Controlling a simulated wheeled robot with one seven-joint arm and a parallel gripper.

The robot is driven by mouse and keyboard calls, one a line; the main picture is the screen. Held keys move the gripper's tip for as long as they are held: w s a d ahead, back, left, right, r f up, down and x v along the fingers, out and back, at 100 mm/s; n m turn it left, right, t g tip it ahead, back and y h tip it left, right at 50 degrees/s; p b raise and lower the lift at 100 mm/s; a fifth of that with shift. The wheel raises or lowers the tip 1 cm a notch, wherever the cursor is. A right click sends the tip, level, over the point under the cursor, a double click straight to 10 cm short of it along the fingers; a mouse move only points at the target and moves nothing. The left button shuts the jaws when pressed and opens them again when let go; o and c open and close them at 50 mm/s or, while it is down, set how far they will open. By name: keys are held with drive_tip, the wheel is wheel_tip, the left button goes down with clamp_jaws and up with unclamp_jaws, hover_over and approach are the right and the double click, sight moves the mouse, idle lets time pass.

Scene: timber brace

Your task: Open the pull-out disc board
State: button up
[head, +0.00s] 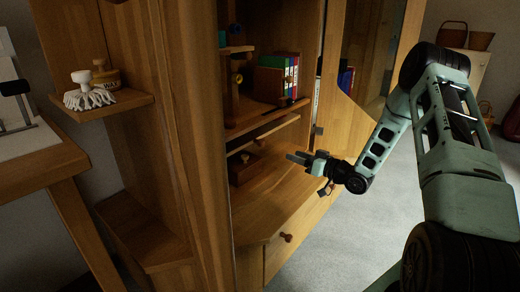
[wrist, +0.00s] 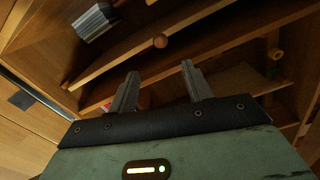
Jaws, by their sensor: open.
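A thin board edge with a small round wooden knob (wrist: 160,41) crosses the upper part of the wrist view; it looks like the pull-out disc board (wrist: 118,59). In the head view, a thin board (head: 268,129) lies just under the book shelf, almost flush with the cabinet opening. My gripper (head: 289,156) is in front of this opening, a little below the thin board. In the wrist view my gripper (wrist: 158,68) has its fingers apart with nothing between them. The knob appears ahead of the fingertips, not touched by them.
Books (head: 278,75) stand on the shelf (head: 265,118) above. A dark block (head: 243,167) lies in the lower compartment. A drawer with a red-brown knob (head: 286,238) is below. An open cabinet door (head: 368,50) stands at the right. The grey floor in front is clear.

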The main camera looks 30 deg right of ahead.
sight(264, 144)
drive_tip(key=b+x, duration=0.5)
drive_tip(key=x, duration=0.9)
drive_tip(key=shift+w+a+f, duration=0.1)
drive_tip(key=shift+w+f, duration=0.05)
drive_tip(key=shift+w, duration=0.1)
drive_tip(key=shift+w+a, duration=0.25)
drive_tip(key=shift+w, duration=0.35)
drive_tip(key=shift+s, duration=0.1)
clamp_jaws()
